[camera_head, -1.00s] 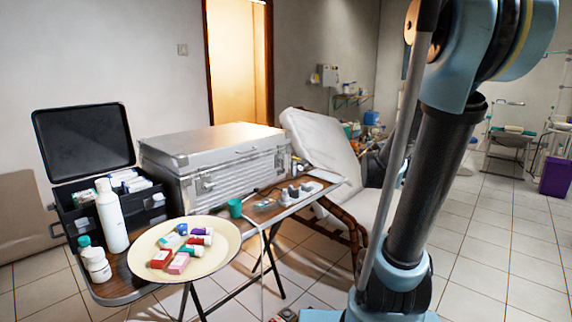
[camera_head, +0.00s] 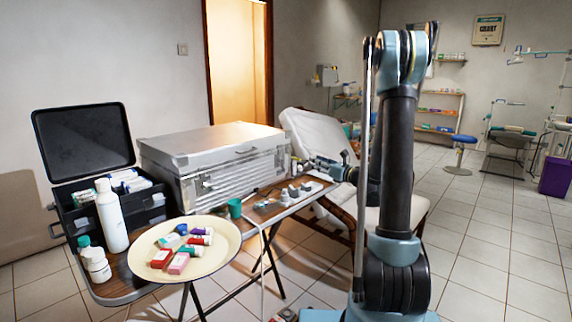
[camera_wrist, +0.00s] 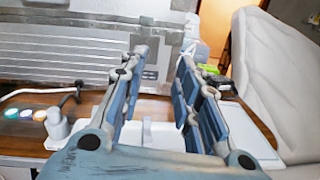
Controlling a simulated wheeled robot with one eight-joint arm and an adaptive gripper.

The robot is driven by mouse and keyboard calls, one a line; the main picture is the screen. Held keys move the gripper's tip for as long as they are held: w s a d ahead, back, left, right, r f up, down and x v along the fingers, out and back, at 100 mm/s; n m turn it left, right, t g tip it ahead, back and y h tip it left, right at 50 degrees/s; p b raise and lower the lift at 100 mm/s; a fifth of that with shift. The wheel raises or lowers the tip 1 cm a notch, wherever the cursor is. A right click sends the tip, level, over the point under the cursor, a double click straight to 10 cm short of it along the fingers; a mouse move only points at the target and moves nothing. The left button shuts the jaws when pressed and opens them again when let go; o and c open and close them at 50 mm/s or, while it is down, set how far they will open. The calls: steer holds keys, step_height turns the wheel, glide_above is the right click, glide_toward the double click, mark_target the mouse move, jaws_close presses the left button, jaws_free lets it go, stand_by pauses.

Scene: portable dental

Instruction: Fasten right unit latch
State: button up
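The silver metal case (camera_head: 225,165) stands shut on the folding table, its ribbed front facing me. A left latch (camera_head: 206,184) shows on its front; the right latch, near the front's right end (camera_head: 280,158), is too small to tell fastened or loose. My gripper (camera_head: 318,163) is just right of the case, above the table. In the wrist view my gripper (camera_wrist: 163,58) is open, with a clear gap between its fingers and nothing held. The case front (camera_wrist: 70,50) lies beyond the fingertips, and a grey metal fitting (camera_wrist: 151,70) shows between them.
A cream round tray (camera_head: 215,262) with small boxes, a white bottle (camera_head: 111,218) and an open black case (camera_head: 84,140) stand at left. A green cup (camera_head: 235,208) and small instruments (camera_head: 290,195) are before the case. A reclining chair (camera_head: 318,140) is behind my gripper.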

mark_target(282, 163)
steer(key=w+a+f+n+g, duration=0.1)
steer(key=w+a+f+n, duration=0.1)
steer(key=w+a, duration=0.8)
steer(key=a, duration=0.5)
steer(key=shift+f+g+y, duration=0.3)
jaws_close()
steer(key=shift+d, duration=0.1)
